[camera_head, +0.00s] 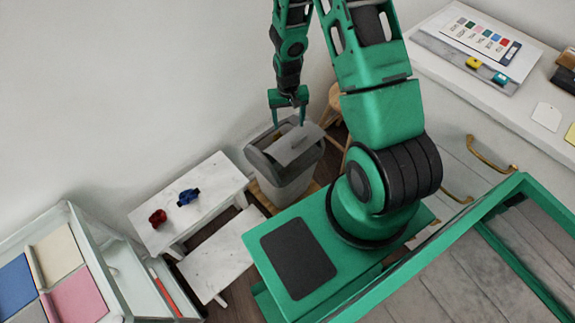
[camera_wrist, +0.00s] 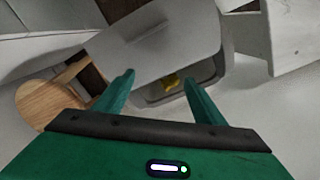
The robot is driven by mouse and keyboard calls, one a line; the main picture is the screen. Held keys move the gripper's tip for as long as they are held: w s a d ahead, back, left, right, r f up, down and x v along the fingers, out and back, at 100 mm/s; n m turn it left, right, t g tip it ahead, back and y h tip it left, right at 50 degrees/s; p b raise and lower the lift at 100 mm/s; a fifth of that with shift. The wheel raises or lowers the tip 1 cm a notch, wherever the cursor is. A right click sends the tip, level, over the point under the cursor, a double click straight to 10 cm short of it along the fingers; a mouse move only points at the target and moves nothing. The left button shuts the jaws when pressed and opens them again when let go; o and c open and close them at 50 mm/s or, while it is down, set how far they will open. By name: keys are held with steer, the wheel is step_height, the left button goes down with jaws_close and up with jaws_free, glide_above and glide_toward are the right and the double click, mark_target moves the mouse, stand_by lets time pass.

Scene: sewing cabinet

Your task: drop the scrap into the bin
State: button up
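The grey bin (camera_head: 286,180) stands on the floor by the wall, with its light grey lid flap (camera_head: 297,144) tilted and an opening beside it. My gripper (camera_head: 289,122) is just above the bin, pointing down. In the wrist view its two fingers (camera_wrist: 158,80) are spread apart with nothing held between them. A small yellow scrap (camera_wrist: 171,82) shows within the bin's opening, beyond the fingertips and apart from them. Its lower part and how deep it lies cannot be told.
A white step stool (camera_head: 215,187) left of the bin carries a red item (camera_head: 158,218) and a blue item (camera_head: 188,196). A round wooden stool (camera_wrist: 48,105) stands close to the bin. A tray of coloured cloths (camera_head: 63,252) is at lower left; a white counter (camera_head: 440,67) is at right.

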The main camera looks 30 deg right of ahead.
steer(key=shift+r, duration=0.1)
step_height(320, 180, up, 10)
steer(key=shift+a+r, duration=0.15)
steer(key=shift+r, duration=0.1)
stand_by(0.4)
steer(key=shift+w, duration=0.1)
